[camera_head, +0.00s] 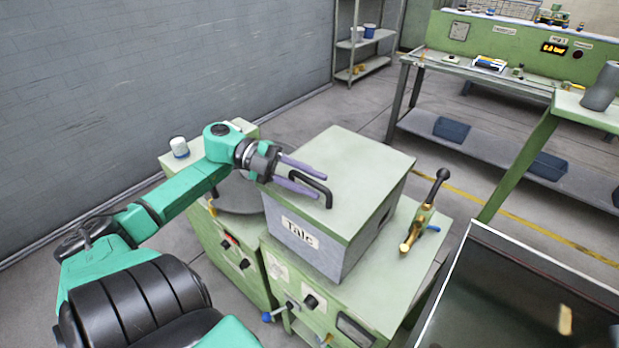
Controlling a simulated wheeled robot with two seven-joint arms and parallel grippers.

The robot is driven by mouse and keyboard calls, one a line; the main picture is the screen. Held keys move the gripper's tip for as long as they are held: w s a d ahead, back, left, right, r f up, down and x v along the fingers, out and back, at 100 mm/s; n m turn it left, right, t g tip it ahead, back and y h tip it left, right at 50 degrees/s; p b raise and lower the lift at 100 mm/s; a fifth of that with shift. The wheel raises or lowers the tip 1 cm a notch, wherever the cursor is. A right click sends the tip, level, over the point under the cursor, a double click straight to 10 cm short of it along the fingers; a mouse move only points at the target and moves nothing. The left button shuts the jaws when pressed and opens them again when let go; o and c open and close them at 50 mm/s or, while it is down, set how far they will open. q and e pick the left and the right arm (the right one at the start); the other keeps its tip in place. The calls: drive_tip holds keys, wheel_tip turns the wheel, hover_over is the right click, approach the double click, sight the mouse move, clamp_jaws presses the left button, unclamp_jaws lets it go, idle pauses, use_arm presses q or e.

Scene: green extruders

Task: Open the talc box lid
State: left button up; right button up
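The talc box (308,245) is a grey box with a "Talc" label, standing on a green cabinet. Its pale green lid (352,165) lies flat and closed on top. A black bar handle (309,184) is fixed near the lid's left front edge. My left gripper (306,178) reaches in from the left, with its two purple-grey fingers apart at the handle. One finger is on the far side and one on the near side of the bar. I cannot tell if they touch it. My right gripper is not in view.
A brass valve with a black-knobbed lever (425,212) stands on the cabinet right of the box. A white cup (179,147) stands on the left machine behind my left arm. A workbench (480,70) is at the back right.

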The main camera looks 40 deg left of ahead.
use_arm(q)
clamp_jaws()
idle(1.2)
